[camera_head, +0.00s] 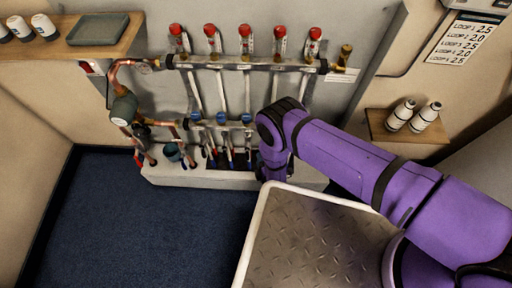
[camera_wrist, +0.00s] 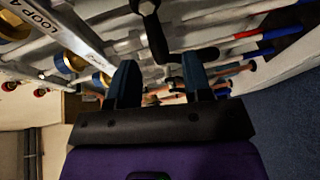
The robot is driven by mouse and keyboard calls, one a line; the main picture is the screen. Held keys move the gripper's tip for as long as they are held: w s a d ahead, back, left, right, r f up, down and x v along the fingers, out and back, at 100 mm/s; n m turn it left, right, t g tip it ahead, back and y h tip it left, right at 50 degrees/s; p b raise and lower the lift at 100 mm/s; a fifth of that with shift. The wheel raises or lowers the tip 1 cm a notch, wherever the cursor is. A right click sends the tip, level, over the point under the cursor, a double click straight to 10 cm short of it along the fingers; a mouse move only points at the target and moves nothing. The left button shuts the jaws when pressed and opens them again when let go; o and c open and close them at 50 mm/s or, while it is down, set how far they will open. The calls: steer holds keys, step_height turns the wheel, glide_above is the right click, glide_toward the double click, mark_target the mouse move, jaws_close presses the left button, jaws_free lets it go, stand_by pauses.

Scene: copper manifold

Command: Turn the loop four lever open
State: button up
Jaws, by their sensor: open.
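In the wrist view my gripper (camera_wrist: 161,78) is open, with its two dark fingers apart and pointing up at the pipes. A black lever (camera_wrist: 153,35) hangs between and above the fingertips. A second black lever (camera_wrist: 202,55) lies just beyond the right finger. I cannot tell which one belongs to loop four, or whether a finger touches either. A plate reading LOOP 4 (camera_wrist: 32,48) shows at upper left. In the head view my arm hides my gripper and the right part of the lower manifold (camera_head: 212,124); the upper manifold (camera_head: 245,65) carries several red-capped flow meters (camera_head: 245,40).
Copper pipes and a grey-green pump (camera_head: 123,107) are left of the manifold. A shelf (camera_head: 132,35) with a tray is at upper left. Another shelf (camera_head: 434,146) with two white-and-black cylinders is at right. Blue floor (camera_head: 140,220) is clear at lower left.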

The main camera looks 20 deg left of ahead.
steer(key=r+x, duration=0.1)
steer(key=x, duration=0.5)
steer(key=shift+f, duration=0.5)
steer(key=shift+w, duration=0.15)
jaws_close()
